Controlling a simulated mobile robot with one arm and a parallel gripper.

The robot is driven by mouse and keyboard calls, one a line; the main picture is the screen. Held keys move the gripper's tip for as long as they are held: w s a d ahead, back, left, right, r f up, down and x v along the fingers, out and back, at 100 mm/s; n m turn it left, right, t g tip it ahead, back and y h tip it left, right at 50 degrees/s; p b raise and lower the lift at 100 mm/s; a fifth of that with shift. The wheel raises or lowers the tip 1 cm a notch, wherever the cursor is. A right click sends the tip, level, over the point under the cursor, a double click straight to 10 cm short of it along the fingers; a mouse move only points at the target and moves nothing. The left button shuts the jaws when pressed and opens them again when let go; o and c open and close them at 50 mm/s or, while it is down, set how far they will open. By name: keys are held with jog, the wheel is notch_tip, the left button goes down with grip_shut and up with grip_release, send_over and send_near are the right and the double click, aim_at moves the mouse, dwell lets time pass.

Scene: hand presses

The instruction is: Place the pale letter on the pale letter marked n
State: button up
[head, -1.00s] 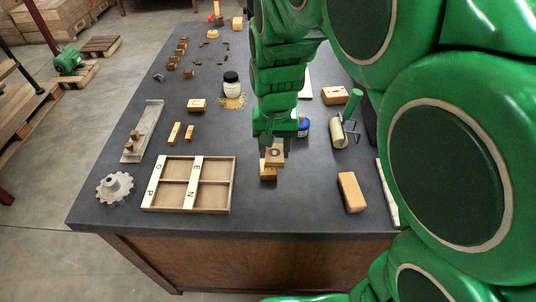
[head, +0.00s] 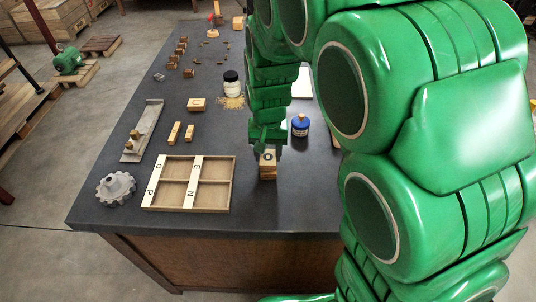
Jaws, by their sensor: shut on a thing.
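My gripper (head: 267,150) points down and is shut on a pale wooden letter block (head: 267,158) with a dark ring-like mark on its top. Another wooden block (head: 268,174) is directly below the held one, on the dark table near its front. The two look lined up and touching or nearly so; I cannot tell whether a gap is left. The lower block's top face is hidden, so I cannot read its letter. Another letter block (head: 197,104), with a dark curved mark, lies farther back to the left.
A divided wooden tray (head: 233,187) with lettered pale strips lies left of the gripper. A metal gear (head: 116,188) and a long metal tray (head: 147,128) are further left. A blue jar (head: 300,126) stands just right of my arm. A white jar (head: 231,86) stands behind.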

aim_at(268, 154)
jog(key=shift+f, duration=0.65)
jog(key=shift+f, duration=0.15)
jog(key=o, duration=1)
jog(key=shift+o, duration=0.2)
notch_tip(268, 154, up, 12)
jog(key=shift+r, duration=0.2)
